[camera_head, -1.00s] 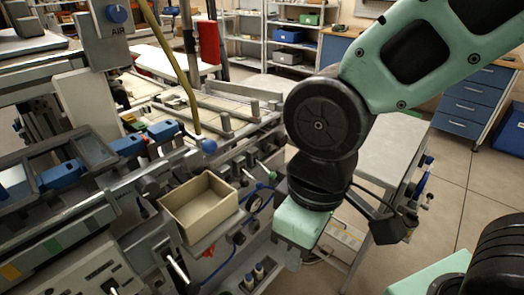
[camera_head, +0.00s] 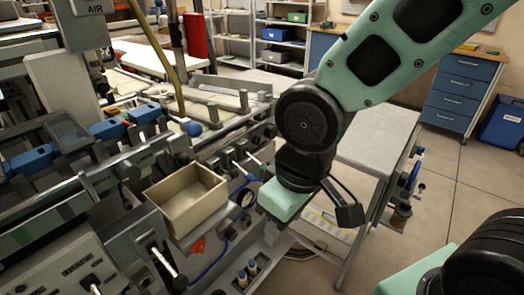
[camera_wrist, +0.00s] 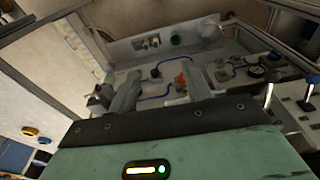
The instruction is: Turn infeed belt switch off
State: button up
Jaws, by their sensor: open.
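I cannot tell which control is the infeed belt switch; no label naming it is readable. An orange-red knob (camera_head: 198,246) is on the machine's front below the beige bin; it also shows in the wrist view (camera_wrist: 182,78) beyond the fingers. A silver-handled lever (camera_head: 168,266) stands left of it. Another lever (camera_head: 246,172) with a pale tip is to the right of the bin. My gripper (camera_wrist: 160,88) is open and empty, its two fingers pointing toward the machine panel. In the head view only its green body shows beside the machine front; its fingertips are hidden.
The beige bin (camera_head: 188,199) is empty and juts from the machine front. A round gauge (camera_head: 244,197) and blue hoses are close to my gripper. A grey table (camera_head: 375,140) stands behind my arm. Open floor lies at the right.

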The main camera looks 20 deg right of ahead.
jog(key=w+d+f+m+t+y+b, duration=0.2)
jog(key=w+d+f+m+t+b, duration=0.15)
jog(key=w+f+b, duration=0.6)
jog(key=m+t+y+b, duration=0.6)
jog(key=m+t+b, duration=0.45)
jog(key=b, duration=0.55)
send_near(260, 142)
jog(key=v, duration=0.8)
jog(key=shift+n, duration=0.4)
jog(key=p+x, duration=0.6)
jog(key=x, duration=1)
jog(key=shift+w+a, duration=0.2)
jog(key=shift+w, duration=0.3)
